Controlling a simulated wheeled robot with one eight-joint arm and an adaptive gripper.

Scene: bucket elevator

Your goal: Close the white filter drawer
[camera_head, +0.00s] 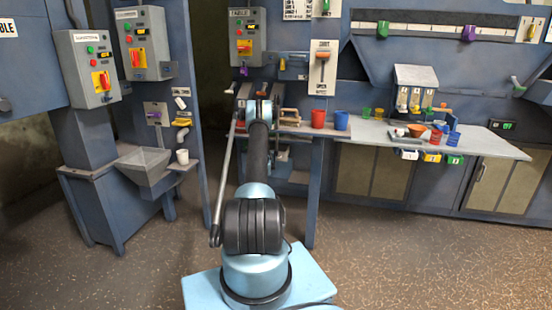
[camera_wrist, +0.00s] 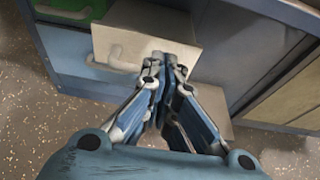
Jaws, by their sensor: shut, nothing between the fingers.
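The white drawer (camera_wrist: 140,42) is in the upper middle of the wrist view, with a pale handle (camera_wrist: 118,58) on the left part of its front. It appears to stand out from the blue-grey cabinet. My gripper (camera_wrist: 163,62) is shut and empty, its fingertips at the right part of the drawer front. I cannot tell whether they touch it. In the head view my arm hides the gripper, and I cannot clearly make out the drawer there.
Speckled floor is clear at the right.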

